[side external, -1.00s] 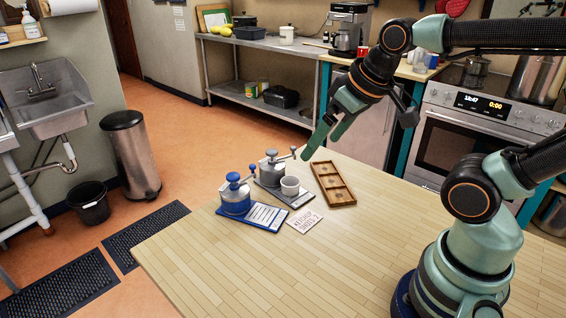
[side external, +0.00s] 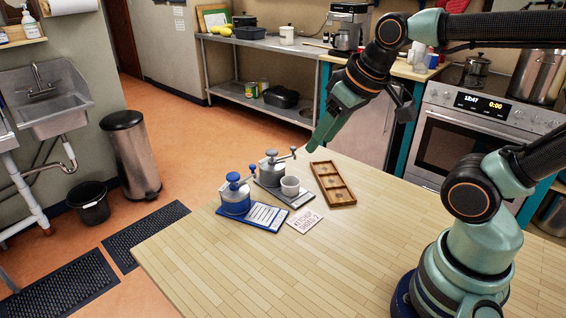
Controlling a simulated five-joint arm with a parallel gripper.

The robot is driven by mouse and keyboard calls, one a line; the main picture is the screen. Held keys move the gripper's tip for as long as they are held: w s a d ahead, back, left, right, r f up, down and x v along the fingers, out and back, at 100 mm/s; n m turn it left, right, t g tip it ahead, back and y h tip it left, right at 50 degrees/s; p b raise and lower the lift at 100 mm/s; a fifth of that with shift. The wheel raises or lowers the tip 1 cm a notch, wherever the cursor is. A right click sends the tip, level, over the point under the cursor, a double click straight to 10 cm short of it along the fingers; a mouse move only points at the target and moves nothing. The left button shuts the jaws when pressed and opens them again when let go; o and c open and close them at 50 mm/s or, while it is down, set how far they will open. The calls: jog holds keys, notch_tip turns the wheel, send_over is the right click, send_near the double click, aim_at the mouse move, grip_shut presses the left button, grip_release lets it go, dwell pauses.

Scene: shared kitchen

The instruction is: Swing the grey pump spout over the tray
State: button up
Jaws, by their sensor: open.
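The grey pump (side external: 271,172) stands on a grey base plate (side external: 302,199) on the wooden table. Its grey spout (side external: 284,158) points to the back right, with a small upright knob at its end. A wooden tray (side external: 324,168) with several compartments lies just right of the base plate; the spout end is left of the tray, not over it. My gripper (side external: 312,147) is open and empty, pointing down to the left, above and near the tray's far end, right of the spout end. The gap between its fingers is hard to see from this side.
A blue pump (side external: 236,200) on a blue base stands left of the grey one. A card (side external: 305,222) reading "KETCHUP SHOTS 2" lies in front. The near table is clear.

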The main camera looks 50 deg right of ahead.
jog(key=w+d+r+m+g, duration=0.2)
jog(key=w+d+r+m, duration=0.15)
jog(key=w, duration=0.35)
jog(key=m+g, duration=0.4)
jog(key=m, duration=0.2)
send_over(294, 147)
notch_tip(294, 147, down, 8)
jog(key=f, duration=0.1)
notch_tip(294, 147, down, 11)
jog(key=shift+a+r, duration=0.1)
grip_shut()
dwell(0.6)
